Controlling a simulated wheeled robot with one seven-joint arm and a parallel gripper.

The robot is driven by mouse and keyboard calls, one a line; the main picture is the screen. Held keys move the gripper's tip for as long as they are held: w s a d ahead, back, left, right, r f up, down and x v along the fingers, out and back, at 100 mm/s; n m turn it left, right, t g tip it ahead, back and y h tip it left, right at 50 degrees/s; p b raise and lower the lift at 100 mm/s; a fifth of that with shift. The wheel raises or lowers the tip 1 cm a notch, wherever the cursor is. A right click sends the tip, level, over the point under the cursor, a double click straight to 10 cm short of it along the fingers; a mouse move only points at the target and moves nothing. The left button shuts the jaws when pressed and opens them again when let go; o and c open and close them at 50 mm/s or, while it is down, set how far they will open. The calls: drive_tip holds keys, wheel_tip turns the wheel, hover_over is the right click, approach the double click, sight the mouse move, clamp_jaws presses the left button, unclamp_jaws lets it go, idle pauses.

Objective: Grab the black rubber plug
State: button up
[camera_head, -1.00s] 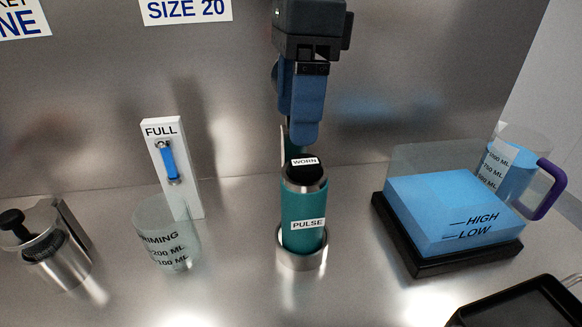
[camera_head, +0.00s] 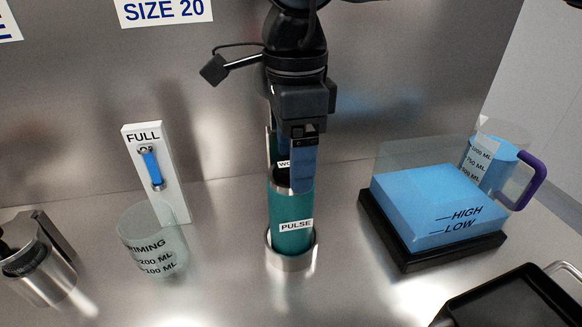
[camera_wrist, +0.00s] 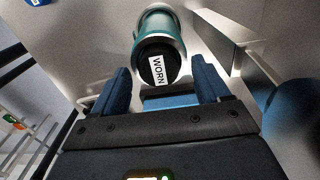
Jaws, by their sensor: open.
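The black rubber plug (camera_head: 282,178), with a white WORN label, sits in the top of the upright teal PULSE cylinder (camera_head: 291,208). In the head view my gripper partly hides the plug. In the wrist view the plug (camera_wrist: 158,64) shows its round face just ahead of the fingertips, roughly centred between them. My gripper (camera_head: 296,178) is open, its two blue fingers at the height of the plug in the head view. In the wrist view the gripper (camera_wrist: 161,75) holds nothing; I cannot tell whether either finger touches the plug.
The cylinder stands in a steel cup (camera_head: 291,256). Left are a clear PRIMING beaker (camera_head: 152,240), a white FULL post (camera_head: 160,180) and a steel canister (camera_head: 38,268). Right are a blue-filled clear tank (camera_head: 440,207), a purple-handled jug (camera_head: 497,165) and a black tray (camera_head: 515,300).

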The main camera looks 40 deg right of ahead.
drive_tip(key=shift+c, duration=0.2)
drive_tip(key=c, duration=1.1)
drive_tip(key=shift+o, duration=0.2)
drive_tip(key=shift+r, duration=0.15)
